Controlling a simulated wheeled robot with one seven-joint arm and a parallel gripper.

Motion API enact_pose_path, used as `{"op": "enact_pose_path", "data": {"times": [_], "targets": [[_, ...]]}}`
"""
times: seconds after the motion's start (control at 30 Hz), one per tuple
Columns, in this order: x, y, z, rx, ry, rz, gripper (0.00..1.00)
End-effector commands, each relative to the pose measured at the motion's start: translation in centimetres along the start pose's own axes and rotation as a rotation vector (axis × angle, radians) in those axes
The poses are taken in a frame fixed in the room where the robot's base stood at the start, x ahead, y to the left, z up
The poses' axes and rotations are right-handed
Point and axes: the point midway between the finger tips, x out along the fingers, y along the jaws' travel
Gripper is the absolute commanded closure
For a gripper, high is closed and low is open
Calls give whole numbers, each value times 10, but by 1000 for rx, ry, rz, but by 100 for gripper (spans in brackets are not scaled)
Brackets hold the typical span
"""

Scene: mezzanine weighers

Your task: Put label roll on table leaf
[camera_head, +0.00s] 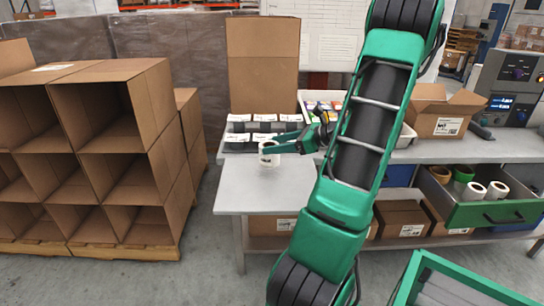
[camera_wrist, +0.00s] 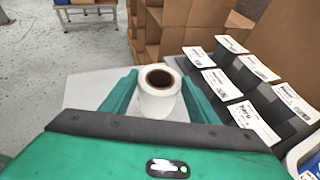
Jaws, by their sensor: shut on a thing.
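The white label roll (camera_head: 268,158) with a brown core is upright between the fingers of my gripper (camera_head: 274,147). In the wrist view the roll (camera_wrist: 159,100) shows from above, with a green finger on each side of it. The grey table leaf (camera_head: 240,195) lies below the roll. The roll is over the leaf's surface, close to it; I cannot tell if its base touches. My arm hides part of the leaf's right side.
A tall carton (camera_head: 262,65) rises behind. Open cardboard boxes (camera_head: 110,140) are stacked at left. A green drawer (camera_head: 495,212) at right holds more rolls. The leaf's front left is clear.

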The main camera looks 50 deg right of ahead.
Motion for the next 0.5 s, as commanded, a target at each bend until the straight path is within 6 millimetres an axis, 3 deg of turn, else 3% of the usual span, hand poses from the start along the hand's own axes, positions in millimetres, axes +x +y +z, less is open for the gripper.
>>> {"op": "enact_pose_path", "data": {"times": [0.2, 0.5], "targets": [[12, 1, -27, 6, -2, 2, 72], [15, 1, -34, 1, 0, 2, 72]]}}
